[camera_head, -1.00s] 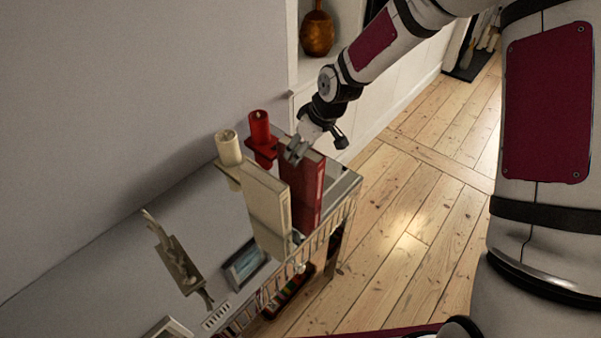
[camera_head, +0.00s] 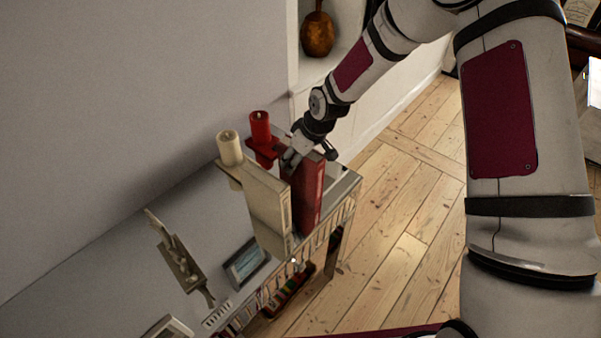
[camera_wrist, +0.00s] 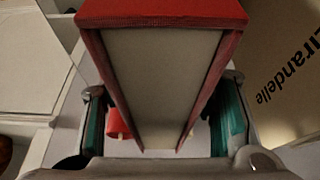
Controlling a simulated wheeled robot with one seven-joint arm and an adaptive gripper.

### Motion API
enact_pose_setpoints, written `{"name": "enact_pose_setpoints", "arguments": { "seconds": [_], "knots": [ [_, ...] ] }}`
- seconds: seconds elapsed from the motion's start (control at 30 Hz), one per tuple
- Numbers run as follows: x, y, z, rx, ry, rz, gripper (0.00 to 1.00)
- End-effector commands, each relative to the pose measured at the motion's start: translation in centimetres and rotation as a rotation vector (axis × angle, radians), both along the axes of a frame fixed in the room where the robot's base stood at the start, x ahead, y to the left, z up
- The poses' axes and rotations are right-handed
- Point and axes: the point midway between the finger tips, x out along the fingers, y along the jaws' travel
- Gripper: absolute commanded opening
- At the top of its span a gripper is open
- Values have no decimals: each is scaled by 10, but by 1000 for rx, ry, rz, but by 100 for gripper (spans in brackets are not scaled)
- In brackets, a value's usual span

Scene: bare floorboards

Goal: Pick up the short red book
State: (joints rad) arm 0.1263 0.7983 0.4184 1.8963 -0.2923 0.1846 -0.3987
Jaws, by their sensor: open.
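The red book (camera_head: 309,192) stands upright on the shelf, beside a cream book (camera_head: 266,205). My gripper (camera_head: 290,160) is at the top of the red book, on its wall side. In the wrist view the red book (camera_wrist: 160,75) lies between the two open fingers of my gripper (camera_wrist: 165,125), with its pale page edges facing the camera. A gap shows between the book and the finger on each side. The lower part of the book's far side is hidden in the head view.
A red candle (camera_head: 261,127) and a cream candle (camera_head: 229,148) stand on holders behind the books. The cream book, printed with dark letters, also fills the right of the wrist view (camera_wrist: 285,75). A picture frame (camera_head: 246,263) is at lower left. Open floorboards (camera_head: 400,240) lie to the right.

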Motion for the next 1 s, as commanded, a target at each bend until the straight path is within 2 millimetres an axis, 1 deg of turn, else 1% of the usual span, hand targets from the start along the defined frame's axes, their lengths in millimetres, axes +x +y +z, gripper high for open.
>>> {"name": "enact_pose_setpoints", "arguments": {
  "seconds": [0.53,0.57,0.6,0.67,0.7,0.77,0.8,1.0],
  "knots": [
    [0,0,-4,0,1,0,53],
    [0,0,-4,0,1,0,49],
    [0,0,-4,0,1,0,40],
    [0,0,-4,0,1,0,26],
    [0,0,-4,-1,1,0,17],
    [0,0,-4,0,0,0,3],
    [0,0,-4,1,1,0,0],
    [1,1,-3,1,-2,1,0]
  ]
}}
